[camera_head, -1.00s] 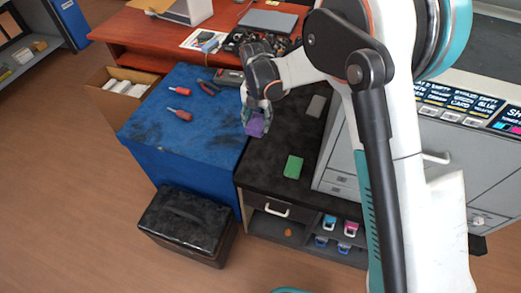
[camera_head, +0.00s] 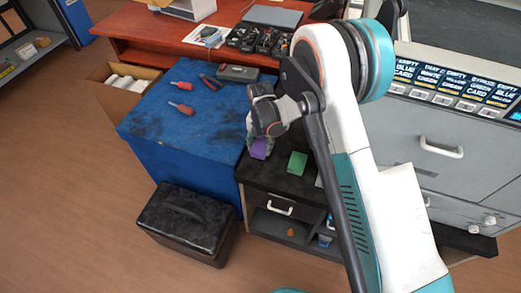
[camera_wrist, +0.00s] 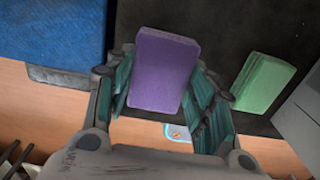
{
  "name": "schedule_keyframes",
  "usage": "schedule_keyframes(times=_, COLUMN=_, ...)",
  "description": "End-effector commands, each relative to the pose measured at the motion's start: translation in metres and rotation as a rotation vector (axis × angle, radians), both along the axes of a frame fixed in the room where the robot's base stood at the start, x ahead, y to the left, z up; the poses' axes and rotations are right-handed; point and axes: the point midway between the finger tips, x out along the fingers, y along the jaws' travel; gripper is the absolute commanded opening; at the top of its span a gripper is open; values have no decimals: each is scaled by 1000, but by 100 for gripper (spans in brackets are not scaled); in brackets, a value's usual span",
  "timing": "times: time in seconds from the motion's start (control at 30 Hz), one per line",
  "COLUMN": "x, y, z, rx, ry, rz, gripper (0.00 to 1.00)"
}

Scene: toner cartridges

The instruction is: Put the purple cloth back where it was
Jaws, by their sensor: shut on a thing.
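The purple cloth (camera_wrist: 163,70) is a flat block-like piece with rounded edges. My gripper (camera_wrist: 163,95) is shut on it, with a finger on each side. In the head view the purple cloth (camera_head: 261,148) shows below my gripper (camera_head: 258,146), over the left part of the black cabinet top (camera_head: 265,176), close to the blue surface. I cannot tell whether the cloth touches the top. A green cloth (camera_head: 297,163) lies to its right on the black top, and it also shows in the wrist view (camera_wrist: 263,82).
The blue-topped bench (camera_head: 190,118) at left holds red screwdrivers (camera_head: 181,109), pliers and a grey device (camera_head: 238,73). A black case (camera_head: 187,222) stands on the floor in front. A grey machine (camera_head: 440,150) with a handle stands at right. Open shelves lie under the black top.

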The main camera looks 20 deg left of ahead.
Motion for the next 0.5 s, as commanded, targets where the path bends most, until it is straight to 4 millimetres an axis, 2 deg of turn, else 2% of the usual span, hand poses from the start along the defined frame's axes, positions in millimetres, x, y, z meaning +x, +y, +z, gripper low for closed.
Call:
schedule_keyframes(times=0.1, x=0, y=0, z=-21, rx=0, ry=0, rz=0, gripper=23)
schedule_keyframes(times=0.2, x=0, y=0, z=-31, rx=0, ry=0, rz=0, gripper=23)
schedule_keyframes(times=0.5, x=0, y=0, z=-32, rx=0, ry=0, rz=0, gripper=23)
